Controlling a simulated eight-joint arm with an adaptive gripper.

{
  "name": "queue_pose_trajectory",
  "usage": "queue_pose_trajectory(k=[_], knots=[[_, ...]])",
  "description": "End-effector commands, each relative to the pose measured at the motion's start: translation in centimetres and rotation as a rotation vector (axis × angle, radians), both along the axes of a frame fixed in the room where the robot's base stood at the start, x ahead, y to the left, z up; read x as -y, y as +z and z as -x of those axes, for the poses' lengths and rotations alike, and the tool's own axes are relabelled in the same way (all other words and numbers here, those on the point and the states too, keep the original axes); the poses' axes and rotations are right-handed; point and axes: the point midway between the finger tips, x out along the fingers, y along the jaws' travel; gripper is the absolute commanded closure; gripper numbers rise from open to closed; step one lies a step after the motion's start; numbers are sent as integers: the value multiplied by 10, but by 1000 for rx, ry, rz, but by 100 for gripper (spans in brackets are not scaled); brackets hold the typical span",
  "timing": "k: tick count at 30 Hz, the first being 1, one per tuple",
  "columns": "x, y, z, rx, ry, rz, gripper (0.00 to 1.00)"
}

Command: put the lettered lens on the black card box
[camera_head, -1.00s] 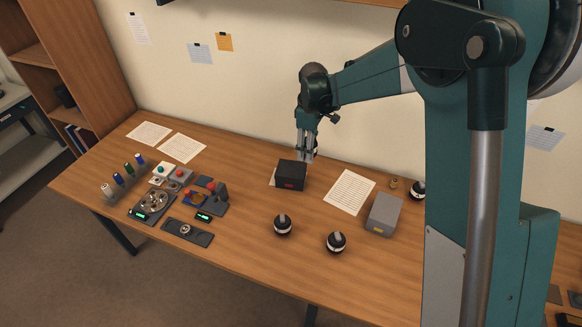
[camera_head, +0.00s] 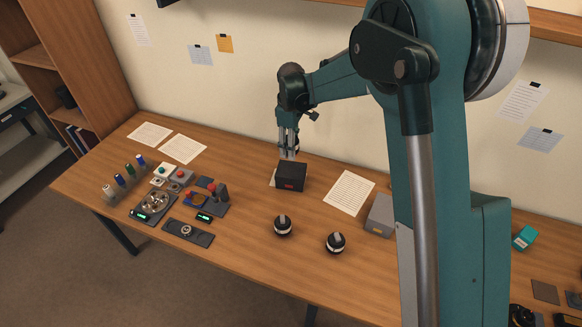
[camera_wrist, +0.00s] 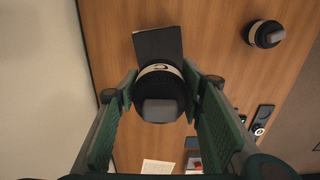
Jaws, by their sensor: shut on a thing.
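In the wrist view, my gripper (camera_wrist: 162,98) is shut on a black lens (camera_wrist: 160,108) with a grey cap and a white band bearing a letter like C. The box's dark top (camera_wrist: 158,42) shows just beyond the lens. In the head view the fingers mostly hide the held lens. I cannot tell whether it touches the box.
Two banded lenses stand on the table, one at centre (camera_head: 283,226) and one to its right (camera_head: 336,243). A grey box (camera_head: 380,215) is partly hidden by my arm. Papers (camera_head: 349,192) lie right of the black box. Control panels (camera_head: 187,232) stand at left.

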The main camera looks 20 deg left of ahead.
Motion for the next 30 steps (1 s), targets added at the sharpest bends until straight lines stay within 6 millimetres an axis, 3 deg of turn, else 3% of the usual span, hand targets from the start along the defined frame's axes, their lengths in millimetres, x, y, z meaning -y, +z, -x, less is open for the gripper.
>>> queue_pose_trajectory(k=[12,30], knots=[[0,-49,0,0,0,0,84],[0,-64,0,0,0,0,84]])
